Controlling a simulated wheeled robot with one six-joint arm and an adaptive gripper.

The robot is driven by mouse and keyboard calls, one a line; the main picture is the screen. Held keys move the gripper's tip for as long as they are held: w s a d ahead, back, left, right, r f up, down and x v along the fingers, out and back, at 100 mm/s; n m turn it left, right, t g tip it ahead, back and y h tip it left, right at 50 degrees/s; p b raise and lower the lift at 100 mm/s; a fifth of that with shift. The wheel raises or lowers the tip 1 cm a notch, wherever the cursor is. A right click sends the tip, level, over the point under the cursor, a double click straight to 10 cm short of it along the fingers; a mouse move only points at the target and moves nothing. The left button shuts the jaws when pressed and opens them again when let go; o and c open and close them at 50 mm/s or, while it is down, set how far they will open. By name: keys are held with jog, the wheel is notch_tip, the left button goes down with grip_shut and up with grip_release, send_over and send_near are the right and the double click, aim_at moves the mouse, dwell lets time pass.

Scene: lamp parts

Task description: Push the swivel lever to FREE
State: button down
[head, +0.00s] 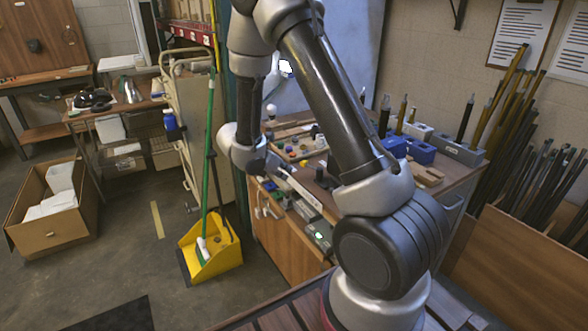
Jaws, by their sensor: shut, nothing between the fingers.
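My arm reaches up, over and down to the workbench (440,186) in the head view. My gripper (272,163) is a small dark shape beyond the silver wrist, at the bench's left edge. It is shut and empty, and its fingertips are hard to make out. A pale narrow bar (298,190) runs along the bench's front edge, just right of and below the gripper. I cannot tell whether it belongs to the lamp parts. I cannot pick out the swivel lever or a FREE mark. My forearm covers part of the bench top.
Small coloured parts (290,149) crowd the bench beside my gripper. Blue blocks (420,152) stand at the back right. A yellow dustpan (212,258) with a green-handled broom (208,165) stands on the floor left of the bench. A cardboard box (50,232) lies farther left.

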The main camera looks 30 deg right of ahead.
jog(key=shift+w+d+f, duration=0.15)
jog(key=shift+w+d, duration=0.1)
jog(key=shift+d, duration=0.55)
jog(key=shift+w+d+f, duration=0.2)
jog(key=shift+w+d, duration=0.05)
jog(key=shift+d, duration=0.55)
jog(key=shift+w+d+f, duration=0.15)
jog(key=shift+w+d, duration=0.1)
jog(key=shift+d, duration=0.55)
